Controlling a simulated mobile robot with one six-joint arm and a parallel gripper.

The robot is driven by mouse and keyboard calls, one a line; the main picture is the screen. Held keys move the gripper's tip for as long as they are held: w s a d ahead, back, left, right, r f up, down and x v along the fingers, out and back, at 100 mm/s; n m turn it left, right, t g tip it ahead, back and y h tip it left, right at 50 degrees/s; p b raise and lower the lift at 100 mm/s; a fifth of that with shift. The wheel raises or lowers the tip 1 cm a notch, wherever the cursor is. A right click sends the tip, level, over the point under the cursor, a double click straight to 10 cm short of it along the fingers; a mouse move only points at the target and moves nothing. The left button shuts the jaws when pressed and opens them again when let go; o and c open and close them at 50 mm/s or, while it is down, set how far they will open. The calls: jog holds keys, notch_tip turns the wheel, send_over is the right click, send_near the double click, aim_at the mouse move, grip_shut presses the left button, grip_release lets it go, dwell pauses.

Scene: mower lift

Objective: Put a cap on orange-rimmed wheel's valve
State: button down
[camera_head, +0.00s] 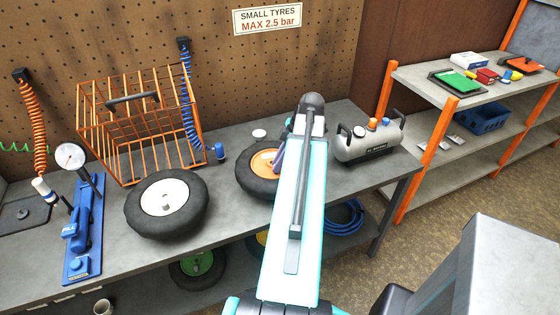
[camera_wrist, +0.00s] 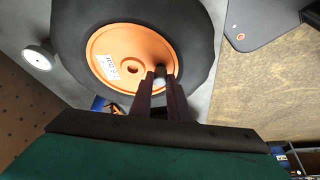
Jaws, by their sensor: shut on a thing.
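The orange-rimmed wheel (camera_head: 246,179) lies flat on the workbench, partly hidden by my arm in the head view. In the wrist view its orange rim (camera_wrist: 125,45) carries a white label and a dark centre hole. My gripper (camera_wrist: 162,84) reaches over the rim near its edge, its dark purple fingers shut on a small, pale-ended piece, probably the cap (camera_wrist: 160,82). A dark upright part, seemingly the valve (camera_wrist: 161,70), shows right at the fingertips. I cannot tell whether the cap sits on it. In the head view only one finger of my gripper (camera_head: 278,158) shows.
A white-rimmed wheel (camera_head: 160,222) lies to the left, near an orange wire cage (camera_head: 150,145) and a blue pump (camera_head: 82,235). A grey compressor (camera_head: 368,143) stands to the right. A small white disc (camera_head: 259,134) is behind the orange-rimmed wheel.

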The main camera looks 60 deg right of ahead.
jog(key=shift+f+b, duration=0.3)
jog(key=shift+f, duration=0.15)
dwell(0.4)
jog(key=c, duration=1.6)
grip_release()
jog(key=shift+o, duration=1.1)
jog(key=shift+r+p, duration=2)
jog(key=shift+r, duration=1.7)
